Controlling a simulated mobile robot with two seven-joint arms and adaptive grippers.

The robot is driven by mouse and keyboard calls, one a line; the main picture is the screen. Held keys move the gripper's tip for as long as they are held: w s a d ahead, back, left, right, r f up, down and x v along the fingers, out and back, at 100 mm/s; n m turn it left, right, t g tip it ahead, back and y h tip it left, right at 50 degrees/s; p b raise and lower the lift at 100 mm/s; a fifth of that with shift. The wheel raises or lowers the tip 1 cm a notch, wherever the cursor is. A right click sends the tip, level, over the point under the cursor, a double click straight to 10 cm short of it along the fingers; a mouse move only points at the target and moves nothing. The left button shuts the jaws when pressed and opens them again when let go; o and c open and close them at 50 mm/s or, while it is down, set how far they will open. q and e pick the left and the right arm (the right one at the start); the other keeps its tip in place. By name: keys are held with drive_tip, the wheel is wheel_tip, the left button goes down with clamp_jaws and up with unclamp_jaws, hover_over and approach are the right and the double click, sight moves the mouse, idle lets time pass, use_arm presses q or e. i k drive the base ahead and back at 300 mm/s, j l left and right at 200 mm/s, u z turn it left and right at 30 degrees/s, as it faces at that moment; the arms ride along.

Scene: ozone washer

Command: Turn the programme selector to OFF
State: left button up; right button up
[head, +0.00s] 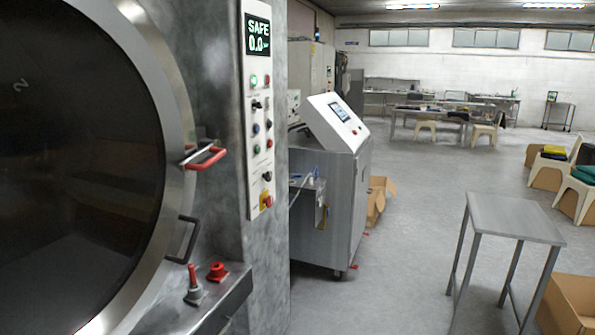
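The washer's tall white control panel (259,110) stands on the grey metal front, right of the big round dark door (75,170). Its display (257,34) reads SAFE and 0.0. A small black knob (257,104) sits in the upper part of the panel, below a lit green lamp (253,80). Another dark knob (267,177) sits low, above a red and yellow rotary switch (266,201). The labels are too small to read, so I cannot tell which knob is the programme selector or where it points. Neither of my grippers is in view.
A red door handle (205,157) and a dark handle (184,240) stick out from the door rim. A ledge below carries red-topped fittings (217,271). A steel cabinet with a screen (340,150) stands to the right.

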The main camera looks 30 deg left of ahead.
sight(269, 176)
drive_tip(key=i+u, duration=0.15)
drive_tip(key=i, duration=0.4)
drive_tip(key=i+l+u, duration=0.1)
drive_tip(key=i, duration=0.45)
drive_tip(key=i+l+u, duration=0.15)
drive_tip(key=i, duration=0.4)
drive_tip(key=l, duration=0.1)
